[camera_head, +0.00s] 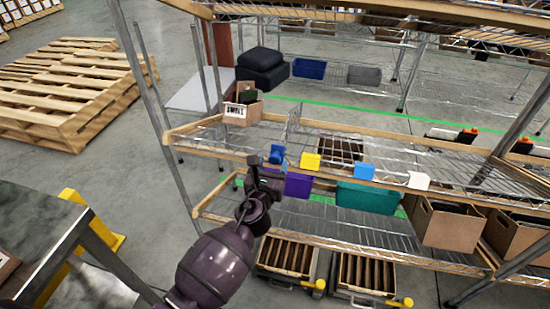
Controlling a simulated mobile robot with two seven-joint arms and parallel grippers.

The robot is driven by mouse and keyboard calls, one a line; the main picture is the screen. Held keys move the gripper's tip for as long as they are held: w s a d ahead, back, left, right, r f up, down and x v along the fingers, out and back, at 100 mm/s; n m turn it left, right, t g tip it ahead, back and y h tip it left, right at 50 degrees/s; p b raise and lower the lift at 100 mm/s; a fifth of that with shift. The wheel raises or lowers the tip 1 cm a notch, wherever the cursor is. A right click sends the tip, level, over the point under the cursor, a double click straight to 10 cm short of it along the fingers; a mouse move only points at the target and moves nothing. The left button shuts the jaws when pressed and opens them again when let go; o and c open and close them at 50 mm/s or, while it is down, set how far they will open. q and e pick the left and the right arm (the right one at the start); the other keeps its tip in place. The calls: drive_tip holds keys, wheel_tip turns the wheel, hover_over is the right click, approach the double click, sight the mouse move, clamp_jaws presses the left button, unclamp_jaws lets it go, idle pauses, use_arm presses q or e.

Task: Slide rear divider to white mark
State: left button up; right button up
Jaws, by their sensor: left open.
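A thin wire divider (293,122) stands upright near the back of the wire shelf (215,135), left of the shelf's middle. The white mark (418,181) is a small block on the shelf's front edge, toward the right. A blue block (277,154), a yellow block (310,161) and a light blue block (364,171) sit along the same edge, left of the white one. My left gripper (254,160) is open at the shelf's front edge, just left of the blue block and apart from the divider. My right gripper is out of view.
A labelled carton (236,114) with dark contents stands at the shelf's left end. Metal posts (142,75) frame the rack. A grey table (35,235) is at lower left.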

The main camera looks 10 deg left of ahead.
sight(275, 160)
use_arm(q)
drive_tip(key=shift+w, duration=1.6)
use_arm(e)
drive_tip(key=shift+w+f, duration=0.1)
use_arm(q)
clamp_jaws()
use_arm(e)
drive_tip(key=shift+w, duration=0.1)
use_arm(q)
drive_tip(key=shift+d, duration=0.15)
